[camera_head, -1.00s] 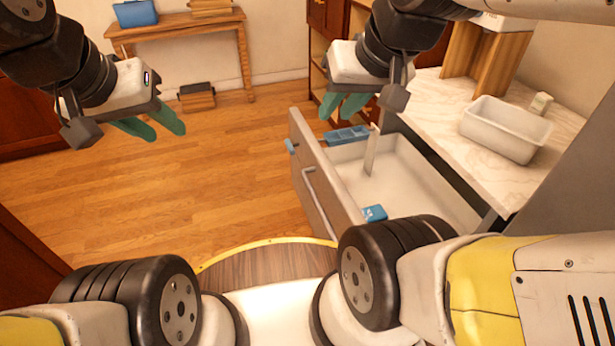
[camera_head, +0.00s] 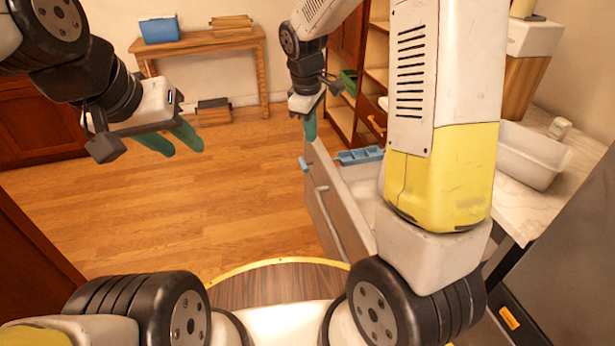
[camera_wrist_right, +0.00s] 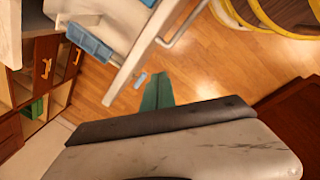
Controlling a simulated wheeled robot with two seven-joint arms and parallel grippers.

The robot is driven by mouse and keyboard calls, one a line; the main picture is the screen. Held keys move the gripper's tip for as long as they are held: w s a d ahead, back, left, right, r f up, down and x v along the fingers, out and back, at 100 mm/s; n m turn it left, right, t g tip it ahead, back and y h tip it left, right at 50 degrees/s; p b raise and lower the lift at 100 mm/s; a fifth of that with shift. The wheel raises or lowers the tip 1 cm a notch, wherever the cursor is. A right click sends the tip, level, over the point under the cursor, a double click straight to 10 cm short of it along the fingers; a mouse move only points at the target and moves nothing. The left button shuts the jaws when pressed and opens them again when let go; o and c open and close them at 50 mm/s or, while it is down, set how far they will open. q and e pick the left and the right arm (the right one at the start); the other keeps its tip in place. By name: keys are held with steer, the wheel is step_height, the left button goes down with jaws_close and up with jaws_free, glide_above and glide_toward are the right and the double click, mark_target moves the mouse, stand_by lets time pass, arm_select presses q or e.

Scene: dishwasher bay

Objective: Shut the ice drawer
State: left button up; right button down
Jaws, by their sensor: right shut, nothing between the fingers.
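The ice drawer (camera_head: 335,197) stands pulled open in the head view, its grey front facing left with a bar handle (camera_head: 322,203). A blue tray (camera_head: 360,156) lies at its far end; my right arm hides much of the interior. My right gripper (camera_head: 310,132) points down, shut and empty, by the far end of the drawer front. In the right wrist view its green fingers (camera_wrist_right: 155,92) are on the outer side of the front (camera_wrist_right: 150,60), close to a small blue piece (camera_wrist_right: 140,80); I cannot tell if they touch. My left gripper (camera_head: 185,148) is open and empty over the floor.
A counter (camera_head: 520,210) with a white bin (camera_head: 530,155) is at right. Open shelves (camera_head: 345,112) stand behind the drawer. A wooden table (camera_head: 200,48) with a blue box (camera_head: 158,29) is at the back. The floor left of the drawer is clear.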

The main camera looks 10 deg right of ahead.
steer(key=w+a+f+n+g+h, duration=0.1)
steer(key=w+a+f+n+h, duration=0.2)
steer(key=f, duration=0.8)
steer(key=w+a+f+n, duration=0.2)
steer(key=w+f+n, duration=0.25)
steer(key=f, duration=0.65)
steer(key=d+f, duration=0.7)
steer(key=f, duration=0.1)
steer(key=shift+w+d+f, duration=0.2)
steer(key=shift+f, duration=0.05)
steer(key=shift+n, duration=0.25)
steer(key=w+d, duration=0.2)
steer(key=d, duration=1.4)
steer(key=w+d, duration=0.2)
steer(key=d, duration=1.4)
steer(key=shift+w+d, duration=0.3)
steer(key=shift+d, duration=0.05)
